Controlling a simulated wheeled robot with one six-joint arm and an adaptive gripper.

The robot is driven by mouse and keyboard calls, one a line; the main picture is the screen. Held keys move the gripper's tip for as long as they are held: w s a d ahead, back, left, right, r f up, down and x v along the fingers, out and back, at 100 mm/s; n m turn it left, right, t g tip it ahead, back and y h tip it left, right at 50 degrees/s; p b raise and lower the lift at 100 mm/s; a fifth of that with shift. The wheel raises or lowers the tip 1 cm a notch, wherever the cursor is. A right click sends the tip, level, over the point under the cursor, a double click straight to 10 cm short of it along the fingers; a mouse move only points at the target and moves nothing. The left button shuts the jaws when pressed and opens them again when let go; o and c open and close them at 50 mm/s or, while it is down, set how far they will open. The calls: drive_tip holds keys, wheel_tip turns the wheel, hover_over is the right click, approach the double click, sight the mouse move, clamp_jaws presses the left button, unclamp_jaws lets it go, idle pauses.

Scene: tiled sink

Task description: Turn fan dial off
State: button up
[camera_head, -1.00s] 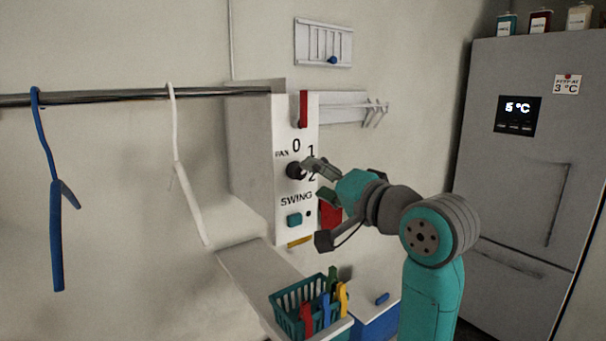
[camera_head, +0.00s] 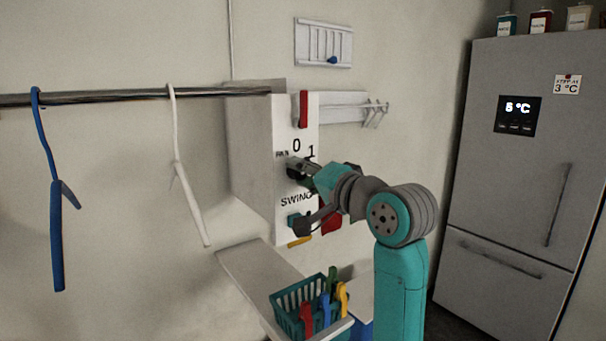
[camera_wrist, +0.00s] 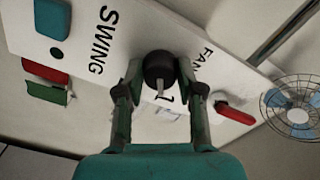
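The fan dial is a dark round knob (camera_wrist: 160,67) on a white panel (camera_head: 284,215), beside the FAN label. In the wrist view its pale pointer faces toward the printed 1. My gripper (camera_wrist: 160,68) is at the panel with one finger on each side of the knob. The fingers look spread, with small gaps to the knob, so it is open around it. In the head view my gripper (camera_head: 297,170) covers most of the knob and the printed 2, while 0 and 1 show above.
A teal SWING button (camera_wrist: 52,18) is lower on the panel. A red part (camera_head: 303,109) sticks out near the panel's top. A fan (camera_wrist: 293,105) shows in the wrist view. A teal basket (camera_head: 288,298) of colored clips stands below; hangers hang on a rail (camera_head: 110,96) at left.

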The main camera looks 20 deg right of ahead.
drive_tip(key=shift+n, duration=0.4)
drive_tip(key=n, duration=0.5)
drive_tip(key=shift+n, duration=0.4)
drive_tip(key=n, duration=0.5)
drive_tip(key=shift+n, duration=0.3)
drive_tip(key=o, duration=1.2)
drive_tip(key=shift+c, duration=0.2)
drive_tip(key=v, duration=1.2)
